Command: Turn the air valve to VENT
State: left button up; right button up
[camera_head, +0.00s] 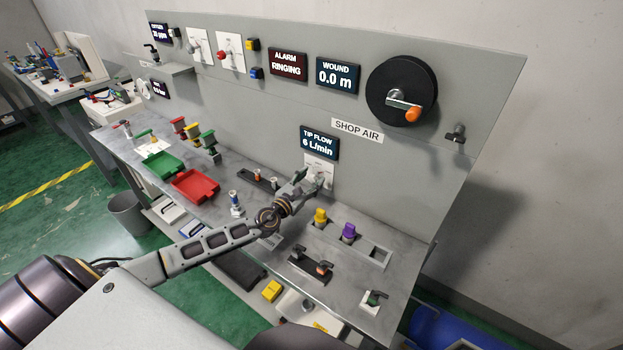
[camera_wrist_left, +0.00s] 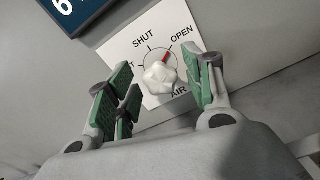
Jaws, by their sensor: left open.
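The air valve is a white knob (camera_wrist_left: 160,78) on a white dial plate (camera_wrist_left: 139,47) fixed to the grey panel. In the left wrist view its red mark points toward OPEN, with SHUT to the left; the word AIR shows below and no VENT label is visible, as fingers cover part of the plate. My left gripper (camera_wrist_left: 166,76) is open, its green-padded fingers on either side of the knob; I cannot tell whether they touch it. In the head view the gripper (camera_head: 312,182) is at the plate (camera_head: 319,163), mostly hiding the knob. My right gripper is not in view.
A TIP FLOW display (camera_head: 319,143) reading 6 L/min is just above the plate. On the bench below stand a yellow knob (camera_head: 320,216) and a purple knob (camera_head: 348,231). A black reel (camera_head: 401,91) with an orange handle is on the upper panel. Red and green trays lie left.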

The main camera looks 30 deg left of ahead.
pick_arm(q)
jog(key=shift+w+d, duration=0.1)
jog(key=shift+w, duration=0.3)
jog(key=c, duration=1)
